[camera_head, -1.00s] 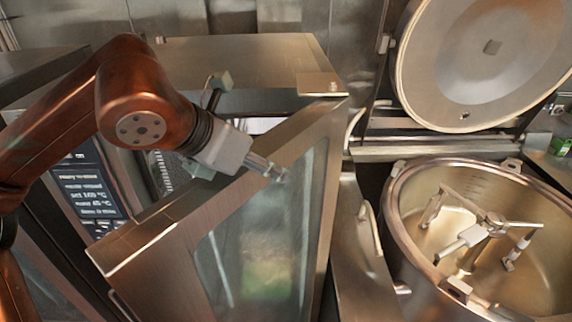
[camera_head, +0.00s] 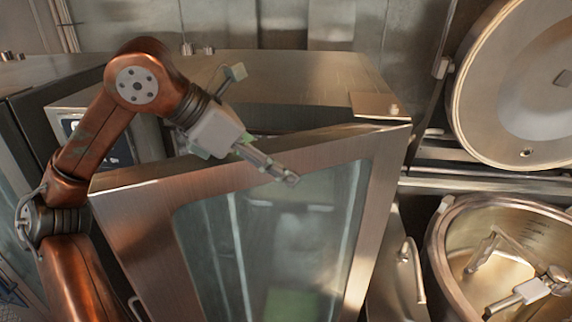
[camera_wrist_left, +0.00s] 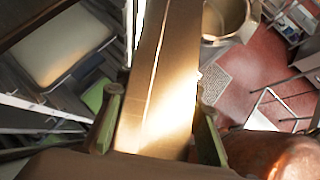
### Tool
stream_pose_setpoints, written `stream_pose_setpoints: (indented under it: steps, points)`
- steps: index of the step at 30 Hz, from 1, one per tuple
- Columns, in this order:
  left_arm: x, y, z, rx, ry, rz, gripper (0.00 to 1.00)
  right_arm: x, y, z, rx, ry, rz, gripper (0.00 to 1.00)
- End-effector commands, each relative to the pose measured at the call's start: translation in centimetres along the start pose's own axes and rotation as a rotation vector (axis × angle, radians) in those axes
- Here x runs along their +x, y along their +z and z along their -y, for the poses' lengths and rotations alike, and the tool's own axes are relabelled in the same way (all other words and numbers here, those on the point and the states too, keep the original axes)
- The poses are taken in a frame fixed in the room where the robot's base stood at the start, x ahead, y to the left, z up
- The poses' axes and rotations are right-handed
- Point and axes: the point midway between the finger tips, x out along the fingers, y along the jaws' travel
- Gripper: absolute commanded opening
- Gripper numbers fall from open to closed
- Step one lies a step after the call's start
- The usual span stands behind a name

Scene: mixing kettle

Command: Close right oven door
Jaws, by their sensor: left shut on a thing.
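The right oven door (camera_head: 140,230) is a metal frame with a large glass pane, hinged at its right side and standing partly open in front of the oven body (camera_head: 270,80). My left gripper (camera_head: 280,172) is at the door's top edge, around its middle, with one finger on the glass side; the other is hidden behind the door. In the left wrist view, the fingers of the left gripper (camera_wrist_left: 158,105) straddle the door's edge (camera_wrist_left: 165,70), shut on it.
A mixing kettle (camera_head: 440,240) with a raised round lid (camera_head: 470,110) stands right of the oven. A metal handle (camera_head: 412,265) shows between oven and kettle. Another dark unit (camera_head: 25,100) stands at the left. A wall is behind the oven.

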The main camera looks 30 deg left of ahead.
Motion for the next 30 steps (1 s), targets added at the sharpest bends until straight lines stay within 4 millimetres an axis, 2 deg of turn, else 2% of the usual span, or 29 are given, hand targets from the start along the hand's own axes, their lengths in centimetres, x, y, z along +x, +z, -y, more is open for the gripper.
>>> stream_pose_setpoints:
  steps: [1,2,9,17,20,23,30]
  points:
    - [0.2,-0.3,0.0,0.001,0.000,-0.011,0.00,0.0,-0.4,0.0,-0.001,0.000,-0.005,0.00]
    - [0.3,-0.3,-0.1,0.001,0.000,-0.012,0.36,0.0,-0.5,-0.1,-0.001,0.001,-0.007,0.00]
    - [0.2,-0.1,-0.1,0.002,0.001,-0.005,0.52,0.0,-0.5,-0.2,-0.002,0.002,-0.006,0.00]
    - [0.1,0.1,-0.1,0.003,0.001,-0.002,0.52,0.0,0.6,-0.5,-0.002,0.005,0.007,0.00]
    - [-0.5,0.1,-0.1,0.003,0.001,-0.001,0.52,0.0,0.5,-0.4,-0.002,0.004,0.006,0.00]
    - [-1.9,0.2,-0.1,0.002,0.002,0.001,0.52,0.0,0.4,-0.3,-0.001,0.003,0.005,0.00]
    - [-6.9,0.2,-0.1,0.003,0.001,0.002,0.52,0.0,0.3,-0.2,-0.001,0.002,0.004,0.00]
